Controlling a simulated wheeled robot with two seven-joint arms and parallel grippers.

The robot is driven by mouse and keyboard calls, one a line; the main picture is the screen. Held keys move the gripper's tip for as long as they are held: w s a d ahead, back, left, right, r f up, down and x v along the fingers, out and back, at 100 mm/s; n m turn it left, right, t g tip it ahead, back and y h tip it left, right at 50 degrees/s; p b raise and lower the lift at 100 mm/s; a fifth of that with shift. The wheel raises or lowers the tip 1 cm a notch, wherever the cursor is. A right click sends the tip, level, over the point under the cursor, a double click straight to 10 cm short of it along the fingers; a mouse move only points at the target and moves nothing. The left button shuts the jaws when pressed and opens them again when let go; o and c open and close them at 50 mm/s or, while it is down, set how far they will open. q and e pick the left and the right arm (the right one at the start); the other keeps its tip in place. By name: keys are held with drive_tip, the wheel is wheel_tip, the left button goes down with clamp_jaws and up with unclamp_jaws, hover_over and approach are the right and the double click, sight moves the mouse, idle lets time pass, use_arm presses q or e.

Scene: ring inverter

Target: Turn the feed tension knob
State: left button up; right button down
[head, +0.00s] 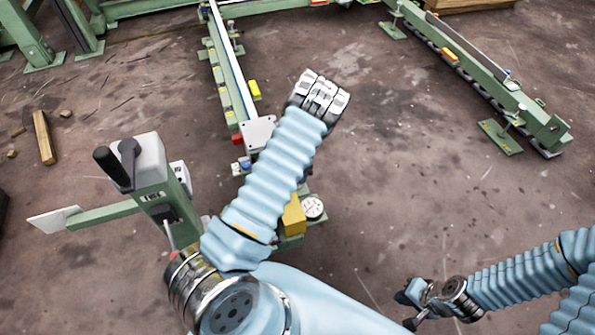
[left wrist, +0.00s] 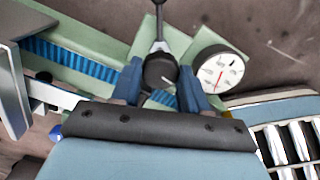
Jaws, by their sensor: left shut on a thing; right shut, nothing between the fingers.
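The feed tension knob (left wrist: 160,72) is a round black knob with a light mark on its face. In the left wrist view, it sits between the two dark blue fingers of my left gripper (left wrist: 162,82), which is shut on it. A white dial gauge (left wrist: 219,72) with a red needle is just right of the knob; it also shows in the head view (head: 313,208). In the head view, my left arm hides the knob and my left gripper. My right gripper (head: 412,298) is shut and empty, low over bare floor at the lower right.
A green post with a grey head (head: 150,165) and black handles stands left of my left arm. A green rail (head: 222,70) runs behind the arm, and another frame (head: 480,85) lies at the upper right. Wood scraps (head: 43,137) lie far left.

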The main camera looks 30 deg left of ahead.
use_arm(q)
drive_tip(key=shift+n, duration=0.5)
drive_tip(key=o, duration=1.1)
drive_tip(key=shift+c, duration=0.2)
wheel_tip(320, 180, up, 14)
drive_tip(key=p, duration=0.2)
drive_tip(key=shift+f, duration=0.1)
